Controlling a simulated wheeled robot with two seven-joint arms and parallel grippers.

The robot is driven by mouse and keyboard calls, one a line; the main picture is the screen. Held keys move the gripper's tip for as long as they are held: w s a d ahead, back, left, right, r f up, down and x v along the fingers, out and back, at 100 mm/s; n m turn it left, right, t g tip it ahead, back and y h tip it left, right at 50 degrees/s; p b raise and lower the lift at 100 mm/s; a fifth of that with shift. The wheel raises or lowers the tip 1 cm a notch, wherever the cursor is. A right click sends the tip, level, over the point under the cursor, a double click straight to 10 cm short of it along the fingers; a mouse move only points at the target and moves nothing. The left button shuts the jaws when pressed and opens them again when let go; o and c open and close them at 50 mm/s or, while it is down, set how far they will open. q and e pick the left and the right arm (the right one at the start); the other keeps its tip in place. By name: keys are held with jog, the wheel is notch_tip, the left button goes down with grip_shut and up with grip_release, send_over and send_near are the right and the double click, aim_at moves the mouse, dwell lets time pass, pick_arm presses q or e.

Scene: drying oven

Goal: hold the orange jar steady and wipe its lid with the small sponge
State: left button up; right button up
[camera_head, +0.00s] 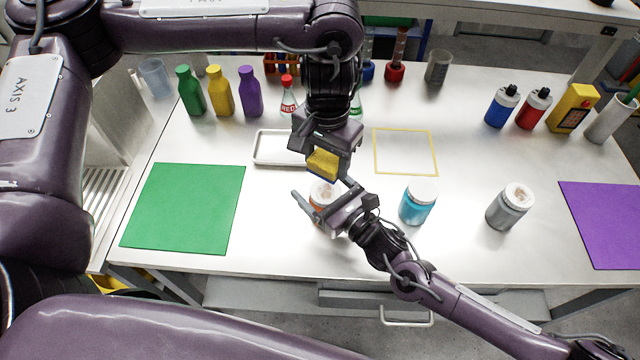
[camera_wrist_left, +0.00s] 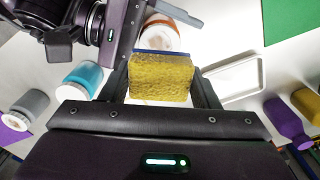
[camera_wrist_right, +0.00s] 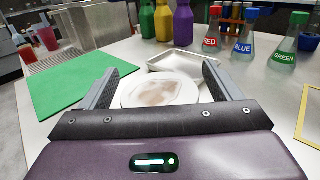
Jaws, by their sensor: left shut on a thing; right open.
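The orange jar (camera_head: 318,196) stands on the table in the head view, partly hidden by my right gripper. Its white lid (camera_wrist_right: 160,92) bears a brownish smudge and lies between my right gripper's fingers in the right wrist view. My right gripper (camera_head: 326,204) is open around the jar; I cannot tell whether a finger touches it. My left gripper (camera_head: 322,165) is shut on the small yellow sponge (camera_wrist_left: 162,78), with a blue layer on one face. It holds the sponge above and slightly behind the jar. In the left wrist view, part of the jar (camera_wrist_left: 160,36) shows beyond the sponge.
A blue jar (camera_head: 418,203) and a grey jar (camera_head: 508,207) with a smudged lid stand to the right. A white tray (camera_head: 262,161), a yellow outlined square (camera_head: 405,173) and a green mat (camera_head: 185,208) are nearby. Bottles and flasks line the back; a purple mat (camera_head: 610,225) lies far right.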

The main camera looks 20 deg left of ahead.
jog(key=c, duration=1.1)
dwell(1.1)
